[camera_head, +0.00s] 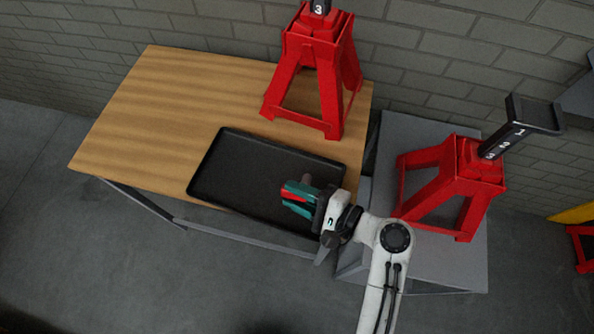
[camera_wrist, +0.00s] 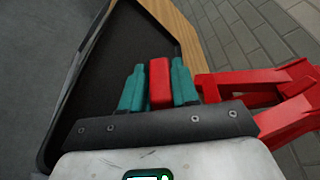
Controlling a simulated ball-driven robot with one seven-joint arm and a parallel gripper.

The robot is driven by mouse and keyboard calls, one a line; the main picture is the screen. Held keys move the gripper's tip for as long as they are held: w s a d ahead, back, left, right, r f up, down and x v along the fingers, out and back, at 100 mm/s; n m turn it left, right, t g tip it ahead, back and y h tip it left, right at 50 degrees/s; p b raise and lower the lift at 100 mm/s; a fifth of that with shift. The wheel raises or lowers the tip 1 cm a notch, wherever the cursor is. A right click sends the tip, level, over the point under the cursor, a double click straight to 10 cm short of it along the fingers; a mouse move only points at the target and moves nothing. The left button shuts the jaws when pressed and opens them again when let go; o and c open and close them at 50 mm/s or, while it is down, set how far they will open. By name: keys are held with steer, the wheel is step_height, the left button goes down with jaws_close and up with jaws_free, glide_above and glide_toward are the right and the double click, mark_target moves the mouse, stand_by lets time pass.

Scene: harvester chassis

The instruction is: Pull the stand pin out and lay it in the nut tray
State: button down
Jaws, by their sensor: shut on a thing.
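My gripper (camera_head: 299,199) is over the near right part of the black nut tray (camera_head: 250,160). Its teal fingers are shut on a red piece (camera_head: 296,189), which I take to be the stand pin. In the wrist view the red piece (camera_wrist: 160,83) sits between the two fingertips (camera_wrist: 158,86), with the dark tray (camera_wrist: 113,50) behind it. A small brownish cylinder (camera_head: 306,179) shows just beyond the fingers; I cannot tell whether it belongs to the pin. I cannot tell if the pin touches the tray floor.
One red jack stand (camera_head: 318,70) stands on the wooden table (camera_head: 170,110) behind the tray. Another, with a raised dark post (camera_head: 505,140), stands on a grey bench (camera_head: 385,150) to the right, close to my arm. The left of the wooden table is clear.

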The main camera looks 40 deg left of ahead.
steer(key=c, duration=0.8)
jaws_free()
steer(key=shift+d, duration=0.1)
steer(key=v, duration=1)
steer(key=shift+w+d+b, duration=0.2)
steer(key=shift+d+b, duration=0.05)
steer(key=shift+b, duration=0.15)
